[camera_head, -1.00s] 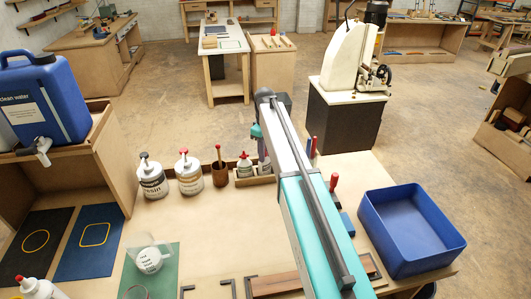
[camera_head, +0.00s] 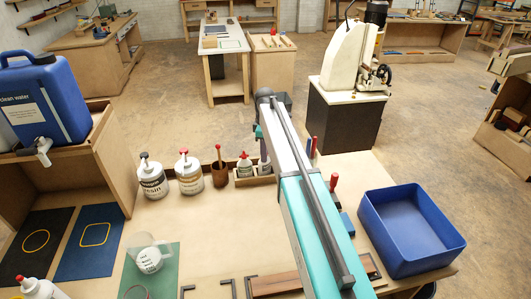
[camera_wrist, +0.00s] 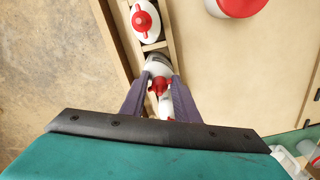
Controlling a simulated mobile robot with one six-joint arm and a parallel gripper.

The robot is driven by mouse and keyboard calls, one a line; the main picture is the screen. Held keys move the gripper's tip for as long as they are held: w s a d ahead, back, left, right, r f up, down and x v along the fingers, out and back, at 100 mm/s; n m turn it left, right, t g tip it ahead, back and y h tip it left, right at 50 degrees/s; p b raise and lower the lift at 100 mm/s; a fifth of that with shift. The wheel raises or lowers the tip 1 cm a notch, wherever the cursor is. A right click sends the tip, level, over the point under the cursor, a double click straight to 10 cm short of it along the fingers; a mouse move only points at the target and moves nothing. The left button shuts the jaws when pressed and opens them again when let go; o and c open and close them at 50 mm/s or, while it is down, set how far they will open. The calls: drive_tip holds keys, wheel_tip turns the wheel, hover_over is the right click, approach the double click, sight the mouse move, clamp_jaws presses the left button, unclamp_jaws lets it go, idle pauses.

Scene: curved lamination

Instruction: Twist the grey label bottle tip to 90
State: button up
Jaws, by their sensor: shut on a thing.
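A white bottle with a red tip (camera_wrist: 158,86) stands between the fingers of my gripper (camera_wrist: 160,84) in the wrist view. A grey patch (camera_wrist: 157,66) shows on this bottle just beyond the tip, but I cannot read its label. The purple fingers are shut on the red tip, one on each side. A second white bottle with a red tip (camera_wrist: 145,20) stands apart in the adjoining rack space, and also shows in the head view (camera_head: 245,167). In the head view my arm hides most of the held bottle, and the tip's angle cannot be told.
The wooden rack (camera_head: 252,181) holds the bottles at the bench's back edge. A brown cup (camera_head: 220,175) and resin containers (camera_head: 153,181) stand left of it. A blue bin (camera_head: 410,230) sits at right.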

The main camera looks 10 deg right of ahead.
drive_tip(key=shift+f+n, duration=0.2)
drive_tip(key=shift+n, duration=0.2)
drive_tip(key=shift+a+n, duration=0.1)
drive_tip(key=shift+n, duration=1.8)
drive_tip(key=shift+c, duration=0.3)
drive_tip(key=o, duration=0.8)
drive_tip(key=shift+r, duration=0.2)
drive_tip(key=shift+r+p, duration=1.35)
drive_tip(key=shift+r, duration=2.1)
